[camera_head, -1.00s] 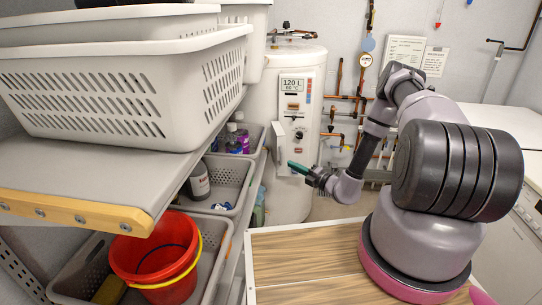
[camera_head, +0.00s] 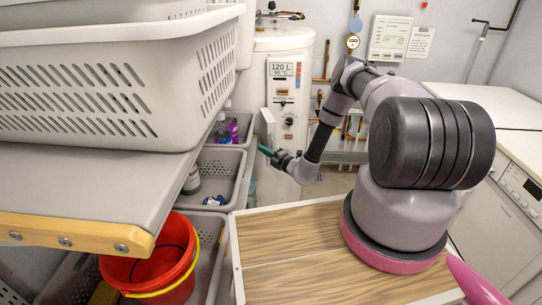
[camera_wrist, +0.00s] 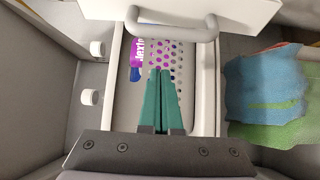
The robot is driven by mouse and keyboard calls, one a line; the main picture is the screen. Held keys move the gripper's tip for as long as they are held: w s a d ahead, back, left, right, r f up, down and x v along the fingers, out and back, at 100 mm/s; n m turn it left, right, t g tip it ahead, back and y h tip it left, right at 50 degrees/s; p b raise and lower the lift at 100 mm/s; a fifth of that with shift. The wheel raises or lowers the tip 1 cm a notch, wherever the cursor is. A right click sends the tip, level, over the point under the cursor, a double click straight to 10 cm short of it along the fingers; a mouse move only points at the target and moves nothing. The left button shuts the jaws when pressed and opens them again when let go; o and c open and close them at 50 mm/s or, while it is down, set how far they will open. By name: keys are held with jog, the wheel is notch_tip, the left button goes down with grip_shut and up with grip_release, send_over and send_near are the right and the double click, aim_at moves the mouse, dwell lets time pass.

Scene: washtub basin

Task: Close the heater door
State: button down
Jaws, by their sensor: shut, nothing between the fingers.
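The heater (camera_head: 290,95) is a white upright tank with a display reading 120 L and a dark knob below it. Its door (camera_head: 267,122) looks like a white flap standing out, open, at the left of the control panel. In the wrist view, a white panel with a grey bar handle (camera_wrist: 177,30) crosses the top and seems to be this door. My gripper (camera_head: 266,151) points left, just below the flap. In the wrist view its green fingers (camera_wrist: 163,75) are together and empty, below the handle. Contact with the door cannot be told.
A shelf (camera_head: 120,185) with a white laundry basket (camera_head: 105,85) fills the left. Grey crates (camera_head: 222,165) with bottles stand behind it, and a red bucket (camera_head: 150,268) is below. A wooden-topped surface (camera_head: 290,250) lies in front. A washer (camera_head: 510,210) is at right.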

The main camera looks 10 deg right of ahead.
aim_at(272, 148)
jog(key=shift+w+d, duration=0.15)
jog(key=shift+d, duration=0.8)
jog(key=shift+w+d, duration=0.15)
jog(key=shift+d, duration=0.8)
jog(key=shift+d, duration=0.1)
